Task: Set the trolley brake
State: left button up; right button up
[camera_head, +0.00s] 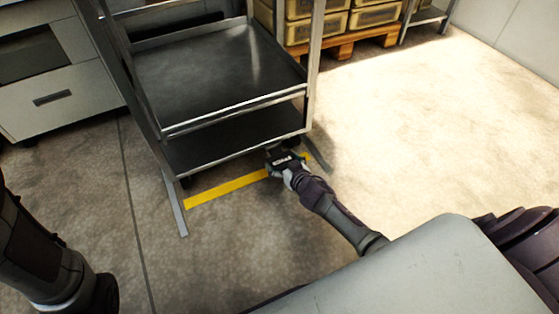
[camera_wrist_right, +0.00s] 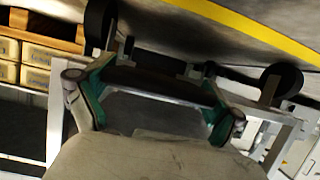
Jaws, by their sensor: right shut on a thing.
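The grey metal trolley (camera_head: 230,121) stands upright in the middle of the head view, with flat shelves and a low bottom deck. My right gripper (camera_head: 280,158) is at its lower front right corner, near the floor. In the right wrist view, the gripper's green-padded fingers (camera_wrist_right: 155,98) stand apart, shut on a dark bar-like part (camera_wrist_right: 150,82) low on the trolley. Two dark caster wheels (camera_wrist_right: 283,82) show beyond the fingers. I cannot clearly make out the brake itself. My left arm shows at the left edge, but its gripper is out of view.
A yellow floor line (camera_head: 228,187) runs under the trolley's front, between metal floor rails (camera_head: 174,206). A pale cabinet (camera_head: 66,97) stands at the left. Bins on a wooden pallet (camera_head: 345,45) are behind. The floor to the right is clear.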

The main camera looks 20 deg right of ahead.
jog(key=shift+s+a+f, duration=0.1)
jog(key=shift+s+f, duration=0.05)
jog(key=shift+f, duration=0.95)
jog(key=o, duration=1.3)
jog(key=shift+r, duration=0.2)
